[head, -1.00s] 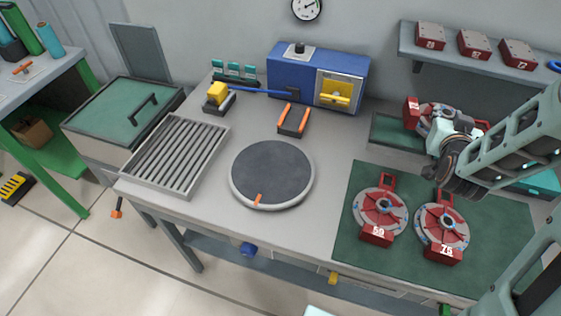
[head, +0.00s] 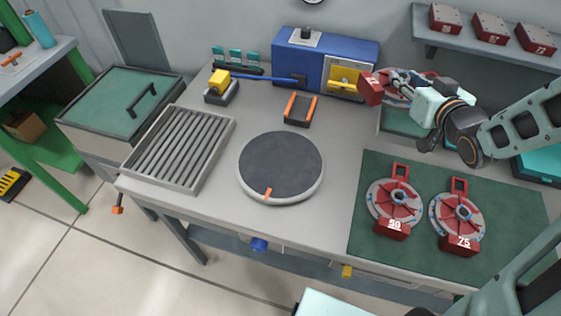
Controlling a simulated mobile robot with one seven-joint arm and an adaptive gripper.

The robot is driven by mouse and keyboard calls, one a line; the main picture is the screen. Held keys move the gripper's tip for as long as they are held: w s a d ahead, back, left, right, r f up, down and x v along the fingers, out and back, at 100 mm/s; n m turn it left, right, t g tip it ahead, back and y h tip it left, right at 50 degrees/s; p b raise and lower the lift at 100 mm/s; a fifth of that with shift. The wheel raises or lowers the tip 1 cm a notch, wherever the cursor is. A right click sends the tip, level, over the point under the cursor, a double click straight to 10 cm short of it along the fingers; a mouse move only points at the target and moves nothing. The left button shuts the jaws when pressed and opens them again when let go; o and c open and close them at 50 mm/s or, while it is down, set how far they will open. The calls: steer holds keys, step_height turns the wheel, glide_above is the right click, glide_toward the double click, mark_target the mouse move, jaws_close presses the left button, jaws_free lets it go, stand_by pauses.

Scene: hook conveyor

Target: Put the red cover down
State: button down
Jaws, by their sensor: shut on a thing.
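My gripper (head: 418,92) is shut on a red cover (head: 374,88), a round red and grey piece with a numbered red block at its left end. It is held up in the air above the back right of the bench, in front of the blue machine's right side. My gripper hides part of it, and its number is too small to read.
A round dark turntable (head: 282,165) stands mid-bench, with a slatted grey tray (head: 180,150) to its left. A blue machine (head: 310,65) and an orange-handled holder (head: 300,108) are behind. A shelf (head: 470,43) with red blocks is at upper right. A green-lidded box (head: 115,110) stands at left.

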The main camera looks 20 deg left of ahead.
steer(key=s+a+f+n+g+y+b, duration=0.1)
steer(key=s+a+f+n+g+y, duration=0.2)
steer(key=s, duration=0.4)
steer(key=s+a+n+g+y+b, duration=0.1)
steer(key=s+a+n+g+y, duration=0.1)
steer(key=s+a+n+g, duration=0.3)
steer(key=s+a+f+n+g+y, duration=0.1)
steer(key=s+f+n+g+y, duration=0.15)
steer(key=s, duration=0.55)
steer(key=g+b, duration=0.1)
steer(key=b, duration=0.1)
glide_above(288, 160)
steer(key=shift+n, duration=0.35)
steer(key=f, duration=0.8)
steer(key=shift+s+d+f, duration=0.1)
steer(key=shift+s+d, duration=0.05)
steer(key=shift+d, duration=0.25)
steer(key=shift+a+f, duration=0.45)
steer(key=shift+f, duration=1.55)
steer(key=shift+f, duration=0.1)
steer(key=c, duration=2)
jaws_free()
steer(key=shift+d+f, duration=0.1)
steer(key=shift+f, duration=0.1)
steer(key=o, duration=0.5)
